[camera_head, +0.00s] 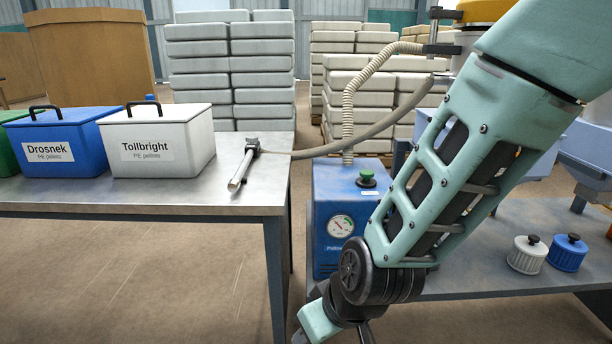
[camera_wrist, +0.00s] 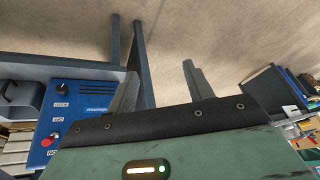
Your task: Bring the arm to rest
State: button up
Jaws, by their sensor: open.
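My arm reaches down across the right of the head view, bent at a dark joint near the bottom edge. Its far end is cut off there, so the fingertips do not show in that view. In the wrist view my gripper (camera_wrist: 160,82) has its two fingers well apart with nothing between them. Bare floor (camera_wrist: 215,30) and a dark table leg lie behind the fingers.
A metal table (camera_head: 262,185) carries the blue Drosnek box (camera_head: 70,140), the white Tollbright box (camera_head: 158,145) and a suction wand (camera_head: 243,165). A blue vacuum unit (camera_head: 335,195) stands beside my arm. A blue control panel (camera_wrist: 75,120) shows in the wrist view.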

jog(key=s+d+r+g+h, duration=0.3)
jog(key=s+d+r, duration=0.7)
jog(key=s+d, duration=0.35)
notch_tip(320, 180, up, 25)
jog(key=a+p, duration=0.1)
jog(key=p, duration=2.4)
jog(key=shift+s+a+f+n, duration=0.15)
jog(key=shift+s+f+n, duration=0.1)
jog(key=shift+n, duration=0.15)
